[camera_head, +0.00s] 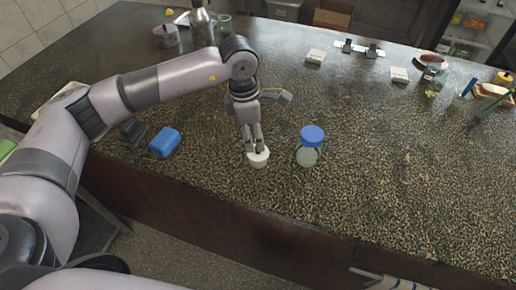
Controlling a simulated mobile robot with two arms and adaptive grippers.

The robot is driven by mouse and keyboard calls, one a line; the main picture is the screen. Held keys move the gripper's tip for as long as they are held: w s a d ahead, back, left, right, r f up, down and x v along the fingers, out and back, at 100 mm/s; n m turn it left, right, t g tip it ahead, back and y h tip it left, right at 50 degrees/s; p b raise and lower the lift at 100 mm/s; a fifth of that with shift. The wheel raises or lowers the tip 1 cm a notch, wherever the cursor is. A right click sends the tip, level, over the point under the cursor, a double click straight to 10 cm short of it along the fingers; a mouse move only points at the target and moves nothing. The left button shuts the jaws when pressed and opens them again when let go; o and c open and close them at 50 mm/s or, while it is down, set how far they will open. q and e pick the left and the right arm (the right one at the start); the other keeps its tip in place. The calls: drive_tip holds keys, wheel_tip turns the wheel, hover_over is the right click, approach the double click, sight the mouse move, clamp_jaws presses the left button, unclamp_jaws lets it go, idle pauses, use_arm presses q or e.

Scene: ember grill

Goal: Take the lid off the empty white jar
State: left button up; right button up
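A small round white jar (259,160) stands near the counter's front edge, below my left gripper. My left gripper (254,148) points straight down, and its two fingers reach the top of the white jar. The fingertips overlap the jar's top, so I cannot make out a separate lid or whether they grip it. Part of my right gripper (372,275) seems to show at the bottom edge, low in front of the counter; its fingers are too cut off to read.
A clear jar with a blue lid (312,136) stands just right of the white jar. A blue box (164,142) lies to the left, below my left arm. A bottle (201,25) and a grey pot (166,36) stand at the back. The counter's middle right is clear.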

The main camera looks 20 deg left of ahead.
use_arm(q)
drive_tip(key=f, duration=0.1)
drive_tip(key=f+p, duration=0.1)
drive_tip(key=f, duration=0.1)
drive_tip(key=shift+w+d+f+p, duration=0.2)
drive_tip(key=shift+w+d+p, duration=0.05)
drive_tip(key=shift+d+p, duration=0.15)
drive_tip(key=shift+f, duration=0.45)
clamp_jaws()
use_arm(e)
drive_tip(key=shift+s+r, duration=0.3)
drive_tip(key=shift+r, duration=0.3)
drive_tip(key=shift+s+r, duration=0.3)
drive_tip(key=shift+r, duration=0.3)
